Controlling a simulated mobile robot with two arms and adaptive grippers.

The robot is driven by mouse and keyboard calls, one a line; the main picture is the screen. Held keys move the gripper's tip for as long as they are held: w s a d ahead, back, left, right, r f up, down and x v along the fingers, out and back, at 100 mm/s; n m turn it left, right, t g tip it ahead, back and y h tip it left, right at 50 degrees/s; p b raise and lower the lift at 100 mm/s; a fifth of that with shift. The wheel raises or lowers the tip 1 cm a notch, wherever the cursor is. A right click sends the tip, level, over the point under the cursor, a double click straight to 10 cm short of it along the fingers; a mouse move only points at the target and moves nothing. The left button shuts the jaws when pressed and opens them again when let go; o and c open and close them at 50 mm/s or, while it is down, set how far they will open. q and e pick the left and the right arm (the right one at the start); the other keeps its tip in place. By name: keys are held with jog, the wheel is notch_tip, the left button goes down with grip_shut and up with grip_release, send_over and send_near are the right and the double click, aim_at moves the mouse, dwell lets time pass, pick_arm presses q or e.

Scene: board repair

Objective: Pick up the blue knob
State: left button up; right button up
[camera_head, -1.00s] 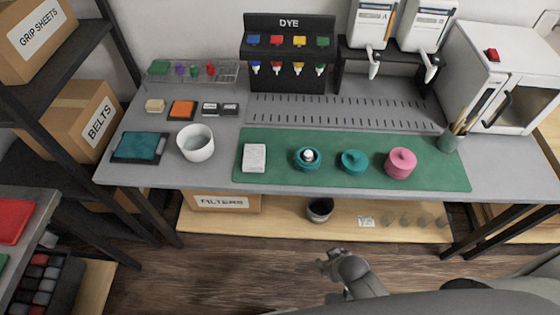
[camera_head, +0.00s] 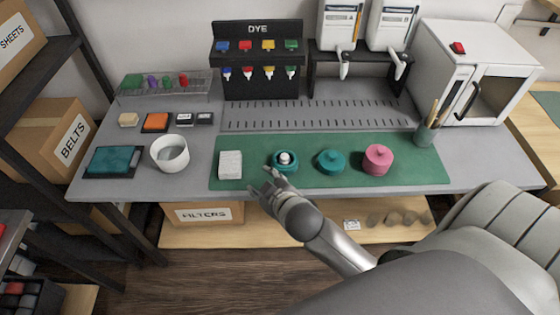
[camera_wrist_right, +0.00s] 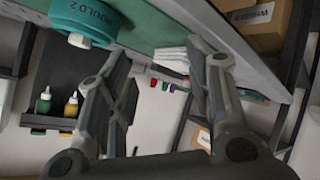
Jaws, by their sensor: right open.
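I cannot tell for sure which is the blue knob. A round teal mould with a white top (camera_head: 285,161) sits on the green mat (camera_head: 330,147); it reads "MOULD 2" in the right wrist view (camera_wrist_right: 92,20). My right gripper (camera_head: 262,180) is open and empty at the bench's front edge, just in front of that mould. Its spread fingers show in the wrist view (camera_wrist_right: 160,60). My left gripper is not in view.
On the mat are a white stack (camera_head: 230,164), a second teal mould (camera_head: 331,161), a pink mould (camera_head: 377,159) and a brush cup (camera_head: 425,134). A white bowl (camera_head: 169,153) stands left. A slotted grey strip (camera_head: 318,115) lies clear before the DYE stand.

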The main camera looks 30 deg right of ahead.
jog(key=w+a+r+n+t+y, duration=0.25)
jog(key=w+r+n, duration=0.2)
jog(key=r, duration=0.35)
jog(key=w+a+r+n+t+y, duration=0.25)
jog(key=w+a+r+t, duration=0.2)
jog(key=r, duration=0.25)
jog(key=s+a+r+n+g+y, duration=0.1)
jog(key=a+r+n+g+y, duration=0.45)
jog(key=n, duration=0.55)
jog(key=s+a+r+n+g+y, duration=0.1)
jog(key=a+r+n+g+y, duration=0.15)
jog(key=a+n+y, duration=0.65)
jog(key=n+g+h, duration=1)
jog(key=n+h, duration=0.1)
jog(key=h, duration=0.8)
send_over(283, 155)
jog(key=shift+y, duration=0.25)
notch_tip(283, 155, down, 18)
jog(key=shift+r, duration=0.15)
jog(key=shift+s+f, duration=0.1)
jog(key=shift+f, duration=0.5)
notch_tip(283, 155, down, 4)
jog(key=shift+f+p, duration=0.2)
jog(key=shift+p, duration=0.45)
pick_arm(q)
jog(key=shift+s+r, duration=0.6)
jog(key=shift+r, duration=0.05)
